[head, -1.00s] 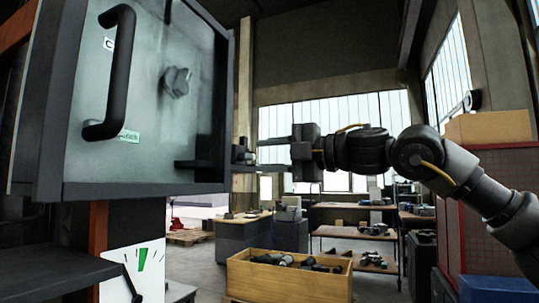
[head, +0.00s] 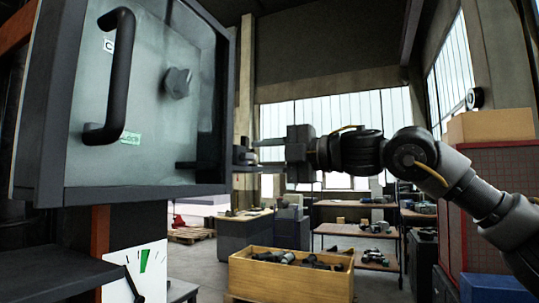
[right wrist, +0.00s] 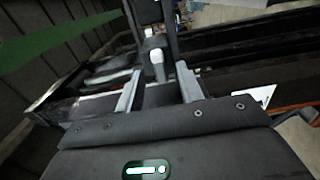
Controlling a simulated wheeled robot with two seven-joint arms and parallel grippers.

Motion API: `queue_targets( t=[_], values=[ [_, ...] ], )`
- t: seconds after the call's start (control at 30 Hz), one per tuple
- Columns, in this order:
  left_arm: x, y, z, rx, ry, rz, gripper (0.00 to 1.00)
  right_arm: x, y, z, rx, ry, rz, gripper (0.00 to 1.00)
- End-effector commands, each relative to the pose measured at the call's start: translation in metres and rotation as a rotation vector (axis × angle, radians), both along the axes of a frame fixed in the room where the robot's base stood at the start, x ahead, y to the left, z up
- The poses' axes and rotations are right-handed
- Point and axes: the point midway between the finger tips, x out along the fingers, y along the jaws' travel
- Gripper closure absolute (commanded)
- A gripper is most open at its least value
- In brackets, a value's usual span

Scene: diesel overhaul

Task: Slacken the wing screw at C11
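A small dark fitting (head: 242,156) sticks out from the right edge of the cabinet door (head: 150,178); it looks like the wing screw, but no C11 tag is readable on it. My right gripper (head: 262,154) is level with it, with its fingers open one above the other and their tips close to the fitting. In the right wrist view the two grey fingers (right wrist: 157,85) stand apart, and a pale-tipped dark piece (right wrist: 156,58) lies between or just beyond their tips. I cannot tell whether they touch it. My left gripper is not in view.
A dial (head: 138,270) stands below. A wooden crate of parts (head: 290,276) and shelving (head: 355,230) stand behind, with open floor between.

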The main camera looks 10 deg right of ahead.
Motion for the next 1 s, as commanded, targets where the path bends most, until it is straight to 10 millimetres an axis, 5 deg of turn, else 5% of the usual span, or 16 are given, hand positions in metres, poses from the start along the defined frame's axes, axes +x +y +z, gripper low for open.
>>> queue_targets(
  t=[0.9, 1.0],
  values=[
    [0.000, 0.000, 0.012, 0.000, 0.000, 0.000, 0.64, 0.014, 0.021, 0.000, 0.001, -0.001, 0.000, 0.63],
    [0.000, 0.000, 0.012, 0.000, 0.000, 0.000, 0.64, 0.014, 0.021, 0.000, 0.001, -0.001, -0.001, 0.76]
  ],
)
